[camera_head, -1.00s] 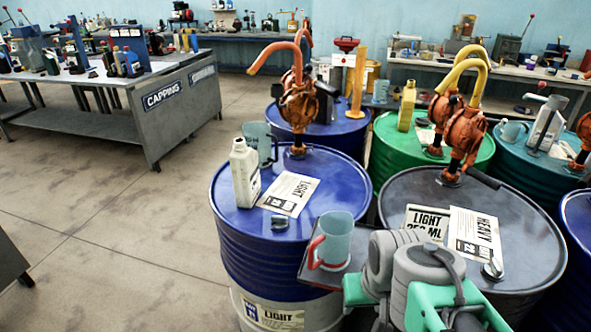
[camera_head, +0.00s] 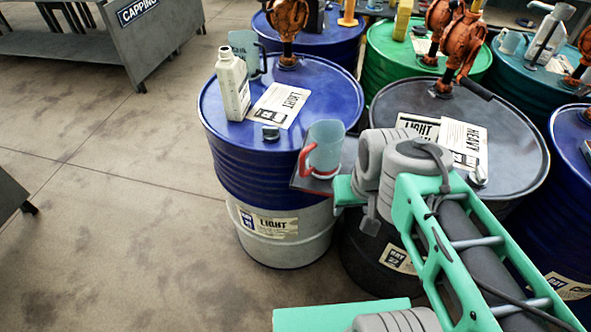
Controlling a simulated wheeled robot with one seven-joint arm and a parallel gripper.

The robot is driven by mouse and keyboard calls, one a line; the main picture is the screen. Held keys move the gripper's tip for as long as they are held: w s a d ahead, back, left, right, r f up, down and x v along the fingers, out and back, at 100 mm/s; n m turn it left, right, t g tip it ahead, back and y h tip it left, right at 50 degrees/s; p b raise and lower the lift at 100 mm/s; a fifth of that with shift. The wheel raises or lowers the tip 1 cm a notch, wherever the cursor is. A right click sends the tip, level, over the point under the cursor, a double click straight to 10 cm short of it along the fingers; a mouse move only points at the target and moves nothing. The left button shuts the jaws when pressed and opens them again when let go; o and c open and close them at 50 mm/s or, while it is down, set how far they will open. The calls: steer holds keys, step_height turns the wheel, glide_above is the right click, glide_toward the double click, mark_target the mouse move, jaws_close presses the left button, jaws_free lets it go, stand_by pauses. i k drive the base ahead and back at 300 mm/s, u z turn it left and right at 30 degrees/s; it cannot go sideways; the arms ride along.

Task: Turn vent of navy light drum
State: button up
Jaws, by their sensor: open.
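The navy light drum (camera_head: 225,160) stands left of centre, with a white lower band and a LIGHT label (camera_head: 268,226). Its vent, a small dark grey-green cap (camera_head: 271,132), sits on the lid near the front edge and shows clear from above. My arm comes in from the lower right, its grey joint right of this drum and over the front of the dark drum.
An orange pump (camera_head: 288,20) rises behind. Floor left is clear.

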mark_target(272, 133)
steer(key=z, duration=0.05)
steer(key=k, duration=0.6)
steer(key=u, duration=1.05)
steer(key=i, duration=1.15)
steer(key=u, duration=0.15)
